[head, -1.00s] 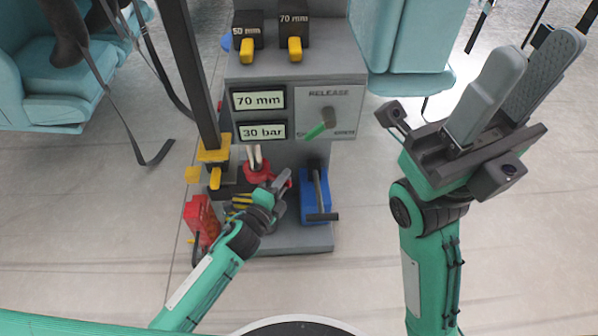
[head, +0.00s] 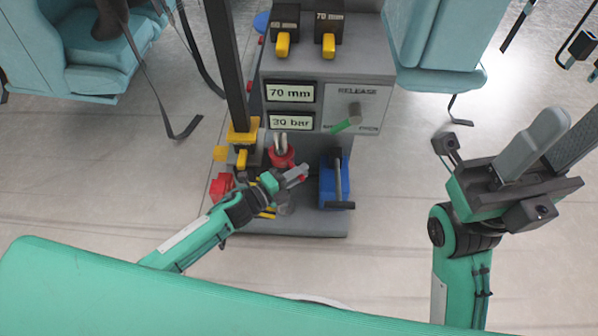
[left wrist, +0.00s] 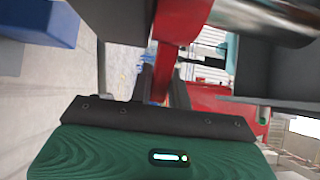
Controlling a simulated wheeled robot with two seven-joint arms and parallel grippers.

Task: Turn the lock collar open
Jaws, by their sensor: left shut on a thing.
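The red lock collar (head: 281,157) sits low on the grey stand, around pale upright pins, between the yellow clamp and the blue block. My left gripper (head: 299,174) is at its front right side, shut on a red bar. In the left wrist view the red bar (left wrist: 181,35) runs down between the fingers (left wrist: 161,88), with a larger red body (left wrist: 215,103) to the right. I take the bar to be the collar's handle; the join is partly hidden. My right gripper (head: 550,150) is raised at the right, open and empty, away from the stand.
A blue block (head: 328,185) with a dark T-handle stands just right of my left gripper.

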